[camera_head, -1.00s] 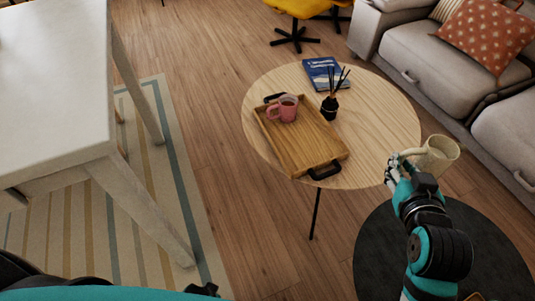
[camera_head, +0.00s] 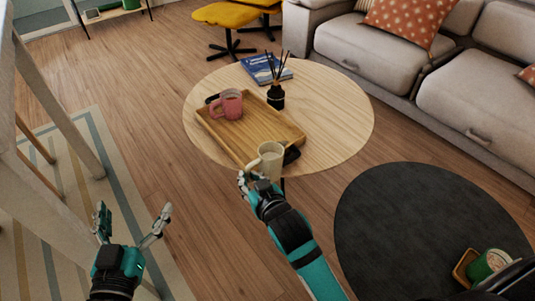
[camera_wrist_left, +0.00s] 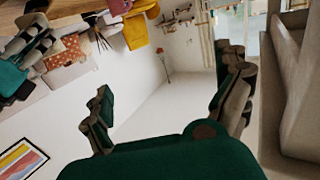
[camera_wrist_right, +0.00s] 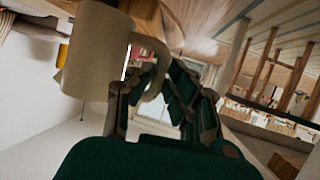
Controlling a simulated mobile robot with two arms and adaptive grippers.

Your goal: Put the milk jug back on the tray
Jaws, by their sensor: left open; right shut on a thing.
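The cream milk jug (camera_head: 270,158) is in my right gripper (camera_head: 250,182), which is shut on its handle. In the head view the jug shows upright in front of the tray's near right corner; I cannot tell its height above it. In the right wrist view the jug (camera_wrist_right: 98,55) fills the upper left, with its handle between the fingers. The wooden tray (camera_head: 240,140) lies on the round wooden table and holds a pink mug (camera_head: 230,103) at its far left end. My left gripper (camera_head: 133,215) is open and empty, left of the table and low in the view.
On the round table (camera_head: 335,115) stand a black reed diffuser (camera_head: 276,95) and a blue book (camera_head: 265,68) behind the tray. A dark round table (camera_head: 400,220) at right holds a green cup (camera_head: 488,265).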

